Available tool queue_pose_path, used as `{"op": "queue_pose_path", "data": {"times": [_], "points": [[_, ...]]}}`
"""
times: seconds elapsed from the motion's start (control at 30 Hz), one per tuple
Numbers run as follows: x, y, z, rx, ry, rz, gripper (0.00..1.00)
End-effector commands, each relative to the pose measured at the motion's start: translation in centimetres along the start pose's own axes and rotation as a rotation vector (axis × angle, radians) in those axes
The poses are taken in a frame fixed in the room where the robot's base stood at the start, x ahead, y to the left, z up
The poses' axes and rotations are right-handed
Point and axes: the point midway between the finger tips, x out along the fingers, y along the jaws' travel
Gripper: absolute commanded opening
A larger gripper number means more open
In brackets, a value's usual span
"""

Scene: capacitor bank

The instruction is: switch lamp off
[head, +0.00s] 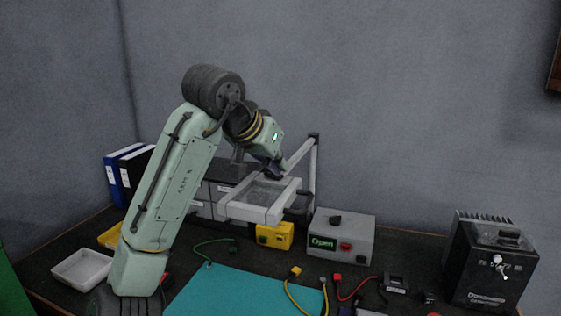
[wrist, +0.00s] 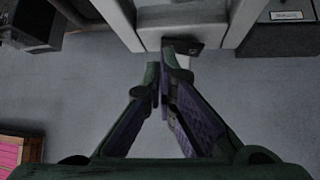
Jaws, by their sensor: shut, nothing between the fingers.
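The lamp (head: 245,212) has a pale rectangular frame head around a greyish pane, on a jointed pale arm at the back of the bench. In the wrist view its pale frame (wrist: 150,38) fills the top middle. A small dark part (wrist: 187,46), perhaps the switch, sits on the frame's edge. My gripper (head: 272,174) is over the back edge of the lamp head. In the wrist view my gripper (wrist: 162,80) has its fingers together, empty, with the tips close to the dark part. I cannot tell whether they touch it.
A grey box with a green "Open" display (head: 340,240) stands right of the lamp. A yellow device (head: 274,236) is beneath the lamp head. A black capacitor unit (head: 490,262) stands far right. A teal mat (head: 235,292), cables and a white tray (head: 82,270) lie in front.

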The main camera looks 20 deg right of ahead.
Motion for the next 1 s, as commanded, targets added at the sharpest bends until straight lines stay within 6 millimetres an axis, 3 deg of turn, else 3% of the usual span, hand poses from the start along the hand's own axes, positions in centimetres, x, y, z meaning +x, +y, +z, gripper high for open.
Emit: {"op": "queue_pose_path", "data": {"times": [0.57,1.0], "points": [[-0.3,-1.5,-0.2,-0.003,-0.002,0.002,0.0],[-0.7,-1.6,-0.9,-0.003,-0.001,0.001,0.0]]}}
